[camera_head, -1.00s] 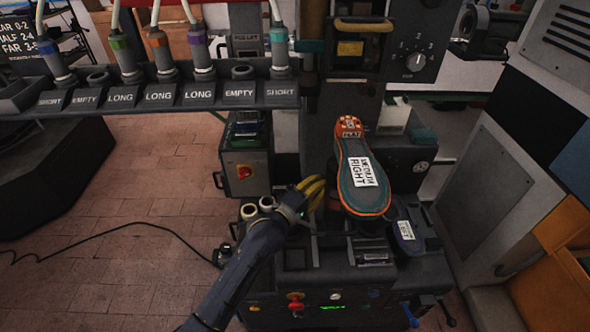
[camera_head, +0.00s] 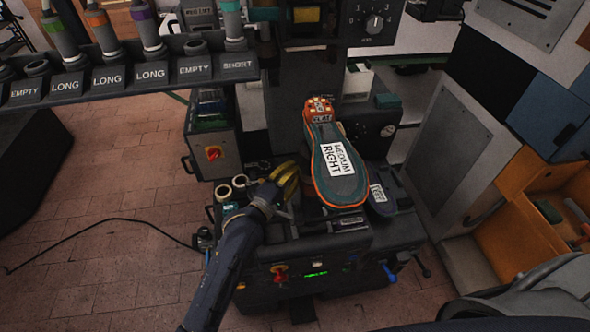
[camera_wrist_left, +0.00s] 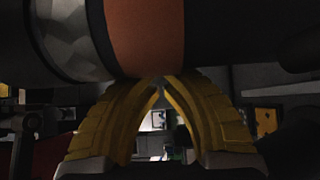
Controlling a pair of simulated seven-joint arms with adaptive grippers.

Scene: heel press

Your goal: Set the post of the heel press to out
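The heel press (camera_head: 310,247) stands in the middle of the head view. A shoe lies sole up over it, with a teal sole marked MEDIUM RIGHT (camera_head: 338,170) and an orange edge. The post under the shoe is mostly hidden by it. My left gripper (camera_head: 293,178), with yellow fingers, is just left of the shoe, low beside the press. In the left wrist view its fingertips (camera_wrist_left: 160,80) come together, with nothing seen between them. They are close under a dark round part with an orange-brown band (camera_wrist_left: 146,35); I cannot tell whether they touch. My right gripper is not in view.
A rack (camera_head: 130,75) with labelled slots and several coloured tools spans the upper left. A second insole (camera_head: 380,195) lies right of the shoe. A dial (camera_head: 375,22) is above. A grey cabinet (camera_head: 465,150) and orange shelving (camera_head: 530,200) bound the right. Floor (camera_head: 110,190) is open at left.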

